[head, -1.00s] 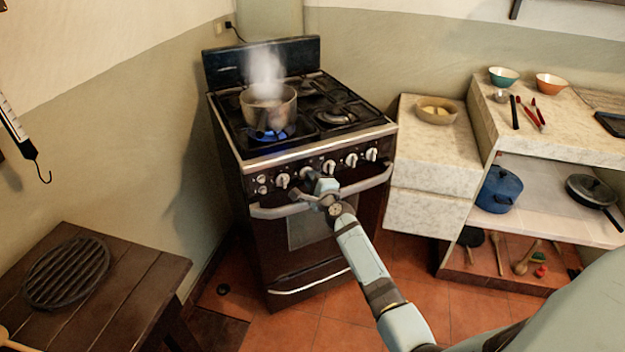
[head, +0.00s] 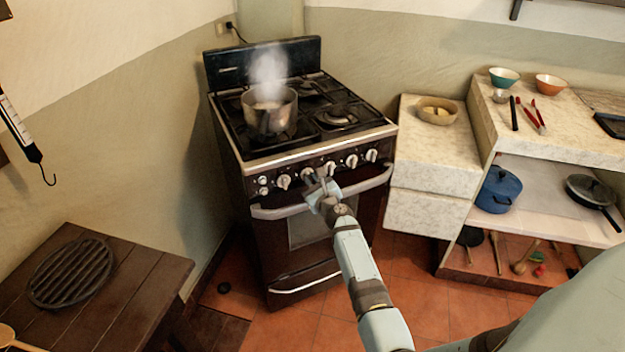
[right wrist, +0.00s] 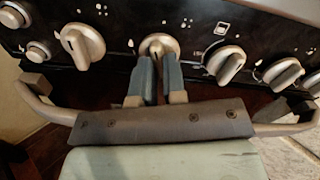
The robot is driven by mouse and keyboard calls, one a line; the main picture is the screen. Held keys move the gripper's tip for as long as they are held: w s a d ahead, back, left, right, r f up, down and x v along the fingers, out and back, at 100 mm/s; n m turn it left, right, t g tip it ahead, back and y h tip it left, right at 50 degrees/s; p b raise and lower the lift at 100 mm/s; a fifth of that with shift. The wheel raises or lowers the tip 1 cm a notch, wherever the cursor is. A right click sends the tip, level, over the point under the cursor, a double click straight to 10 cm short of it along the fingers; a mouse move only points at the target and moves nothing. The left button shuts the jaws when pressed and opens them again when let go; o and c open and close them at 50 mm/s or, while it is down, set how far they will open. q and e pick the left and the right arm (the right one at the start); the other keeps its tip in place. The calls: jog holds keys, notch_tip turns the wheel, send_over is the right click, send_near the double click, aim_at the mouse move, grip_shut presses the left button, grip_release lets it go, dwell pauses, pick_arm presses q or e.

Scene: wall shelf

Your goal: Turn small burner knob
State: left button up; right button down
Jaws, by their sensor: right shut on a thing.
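The stove (head: 300,130) has a row of silver knobs along its front panel. My right gripper (head: 312,180) is at this panel, its fingers pointing at one of the middle knobs. In the right wrist view the two fingers of my right gripper (right wrist: 156,85) are shut on that knob (right wrist: 158,46), whose round top shows just beyond the fingertips. The knob to its left (right wrist: 83,45) and the one to its right (right wrist: 226,63) are free of the fingers. A steaming pot (head: 269,109) stands on the front left burner, with no flame visible under it. My left gripper is not in view.
The oven handle (head: 365,188) runs just below the knobs, close to my right gripper. A marble counter (head: 440,155) stands to the right of the stove. A wooden table with a round grate (head: 70,272) is at the lower left.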

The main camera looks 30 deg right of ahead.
pick_arm(q)
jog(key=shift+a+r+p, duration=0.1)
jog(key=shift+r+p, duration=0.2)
jog(key=shift+p, duration=0.35)
pick_arm(e)
jog(key=m, duration=0.3)
jog(key=shift+a+m, duration=0.1)
jog(key=shift+m, duration=0.3)
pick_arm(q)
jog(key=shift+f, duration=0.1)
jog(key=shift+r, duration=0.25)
pick_arm(e)
jog(key=c, duration=1.2)
grip_release()
